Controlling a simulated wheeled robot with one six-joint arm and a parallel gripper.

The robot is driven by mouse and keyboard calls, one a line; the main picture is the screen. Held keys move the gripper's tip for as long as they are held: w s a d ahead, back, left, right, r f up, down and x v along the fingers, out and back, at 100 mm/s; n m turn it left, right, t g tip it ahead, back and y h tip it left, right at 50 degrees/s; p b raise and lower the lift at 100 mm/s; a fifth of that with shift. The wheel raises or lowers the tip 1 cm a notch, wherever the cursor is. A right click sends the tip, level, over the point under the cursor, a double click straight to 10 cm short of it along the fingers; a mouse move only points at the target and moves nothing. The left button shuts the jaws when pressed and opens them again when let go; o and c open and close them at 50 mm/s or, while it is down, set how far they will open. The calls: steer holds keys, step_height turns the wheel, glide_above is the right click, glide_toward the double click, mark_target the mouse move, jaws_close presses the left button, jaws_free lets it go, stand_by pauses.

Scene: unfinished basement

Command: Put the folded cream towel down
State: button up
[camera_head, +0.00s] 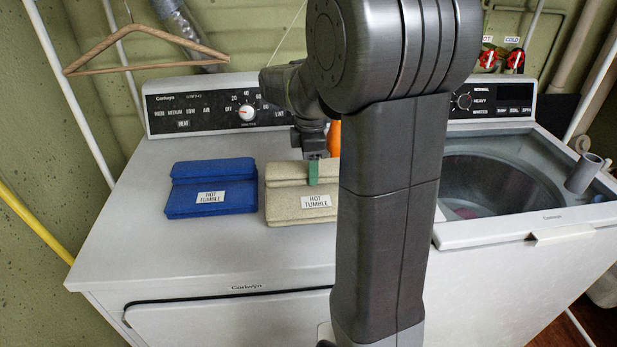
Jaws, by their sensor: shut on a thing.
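The folded cream towel (287,201) is at the dryer's top, right of a folded blue towel (211,188). It has a white label reading "HOT TUMBLE". My gripper (313,172) is at its upper right part, with a green fingertip against the cloth, and is shut on it. The towel looks level and at about the height of the dryer top; I cannot tell whether it rests there or hangs slightly above. My arm hides what lies right of the towel.
The white dryer top (130,245) has free room at the left and front. An orange object (334,138) shows partly behind my arm. The open washer (495,185) stands at the right. A wooden hanger (145,50) hangs at the upper left.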

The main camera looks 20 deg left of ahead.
steer(key=shift+f, duration=1.8)
steer(key=shift+f, duration=0.1)
steer(key=o, duration=1.1)
step_height(320, 180, up, 12)
steer(key=shift+r, duration=0.15)
